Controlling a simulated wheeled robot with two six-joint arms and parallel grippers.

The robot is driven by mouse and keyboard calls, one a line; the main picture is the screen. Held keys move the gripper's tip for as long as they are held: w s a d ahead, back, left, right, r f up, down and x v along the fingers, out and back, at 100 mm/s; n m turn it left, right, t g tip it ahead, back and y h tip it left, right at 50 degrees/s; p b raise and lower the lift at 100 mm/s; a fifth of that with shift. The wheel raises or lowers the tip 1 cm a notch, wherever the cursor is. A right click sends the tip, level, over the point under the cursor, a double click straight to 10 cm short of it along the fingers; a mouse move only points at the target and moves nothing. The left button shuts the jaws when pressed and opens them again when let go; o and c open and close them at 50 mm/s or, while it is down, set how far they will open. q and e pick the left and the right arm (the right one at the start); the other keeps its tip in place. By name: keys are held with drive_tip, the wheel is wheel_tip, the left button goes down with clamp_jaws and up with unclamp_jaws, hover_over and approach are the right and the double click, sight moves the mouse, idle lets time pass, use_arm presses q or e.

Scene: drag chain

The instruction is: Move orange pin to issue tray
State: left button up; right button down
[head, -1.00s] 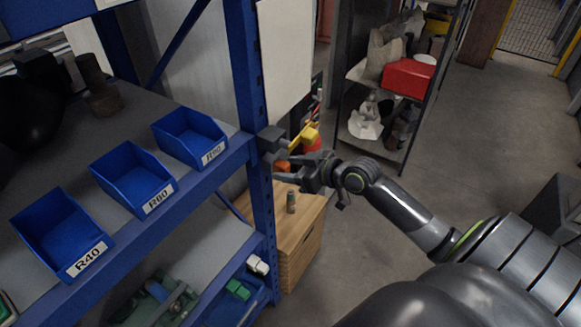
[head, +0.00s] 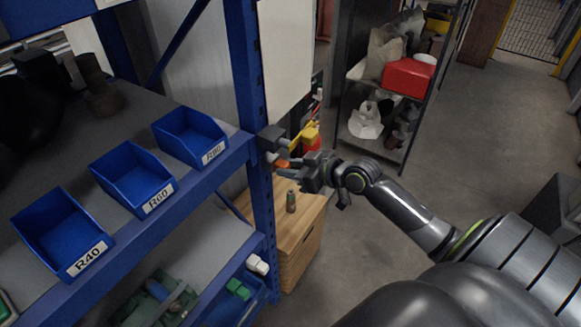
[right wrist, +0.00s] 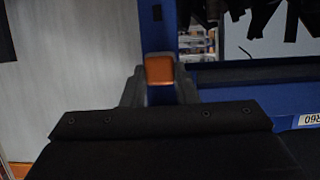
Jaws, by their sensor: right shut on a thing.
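The orange pin (right wrist: 159,70) shows as an orange block between the two fingers of my right gripper (right wrist: 160,88) in the right wrist view. The gripper is shut on it. In the head view, my right gripper (head: 284,167) is beside the blue rack post, above the wooden cabinet, with a bit of orange pin (head: 282,163) at its fingertips. The pin's lower part is hidden. I cannot tell which container is the issue tray. My left gripper is not in view.
Blue bins marked R40 (head: 60,233), R60 (head: 133,177) and one more (head: 190,137) stand on the shelf at left. The blue post (head: 256,130) is close to my gripper. A small can (head: 291,201) stands on the wooden cabinet (head: 300,240). Open floor lies at right.

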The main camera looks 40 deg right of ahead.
drive_tip(key=shift+s, duration=0.15)
drive_tip(key=shift+s+d, duration=0.3)
drive_tip(key=shift+s, duration=0.35)
drive_tip(key=shift+s, duration=0.1)
drive_tip(key=shift+s+d+p, duration=0.15)
drive_tip(key=shift+s+d, duration=0.1)
drive_tip(key=shift+s, duration=0.3)
drive_tip(key=shift+s+d+p, duration=0.15)
drive_tip(key=shift+s+d, duration=0.1)
drive_tip(key=shift+s, duration=0.25)
drive_tip(key=shift+s+d, duration=0.3)
drive_tip(key=shift+s, duration=0.45)
drive_tip(key=shift+s+d, duration=0.35)
drive_tip(key=shift+s, duration=0.45)
drive_tip(key=shift+s+d, duration=0.3)
drive_tip(key=shift+s, duration=0.45)
